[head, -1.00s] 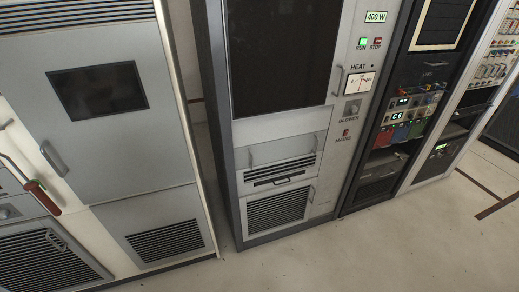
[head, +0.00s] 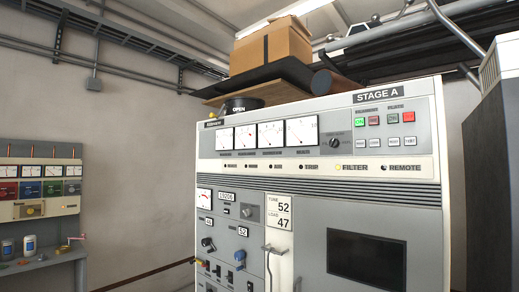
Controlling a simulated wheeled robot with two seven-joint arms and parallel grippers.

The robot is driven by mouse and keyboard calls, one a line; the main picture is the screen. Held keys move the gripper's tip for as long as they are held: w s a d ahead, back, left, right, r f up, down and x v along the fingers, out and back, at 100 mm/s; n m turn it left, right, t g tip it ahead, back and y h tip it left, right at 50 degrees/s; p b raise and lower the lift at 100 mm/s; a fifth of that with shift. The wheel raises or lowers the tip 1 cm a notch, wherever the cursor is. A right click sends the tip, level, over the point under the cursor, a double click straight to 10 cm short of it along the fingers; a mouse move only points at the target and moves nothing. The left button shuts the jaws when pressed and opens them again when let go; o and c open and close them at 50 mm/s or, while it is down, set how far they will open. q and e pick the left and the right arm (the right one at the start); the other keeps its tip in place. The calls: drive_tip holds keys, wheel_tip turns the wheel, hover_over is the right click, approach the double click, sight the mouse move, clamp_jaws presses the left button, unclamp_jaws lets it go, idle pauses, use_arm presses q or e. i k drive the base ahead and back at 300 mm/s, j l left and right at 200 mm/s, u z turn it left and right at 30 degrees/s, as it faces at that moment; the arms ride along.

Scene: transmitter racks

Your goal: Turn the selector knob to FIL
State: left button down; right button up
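A tall grey cabinet marked STAGE A (head: 378,96) fills the middle and right of the head view. On its upper panel a small round dark knob (head: 334,143) sits right of several white needle meters (head: 270,134). The lettering around this knob is too small to read, so I cannot tell whether it is the selector with FIL or where it points. Lower left on the cabinet are a dark knob (head: 207,243) and a blue knob (head: 240,256), also without readable positions. Neither of my grippers is in view.
A cardboard box (head: 271,46) and dark boards lie on top of the cabinet. A bench panel with meters (head: 40,180) and a shelf (head: 40,262) stands at the far left. A dark cabinet (head: 495,190) stands close at the right. Bare wall shows between bench and cabinet.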

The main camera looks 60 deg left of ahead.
sight(334, 143)
drive_tip(key=u, duration=1.8)
drive_tip(key=i, duration=0.15)
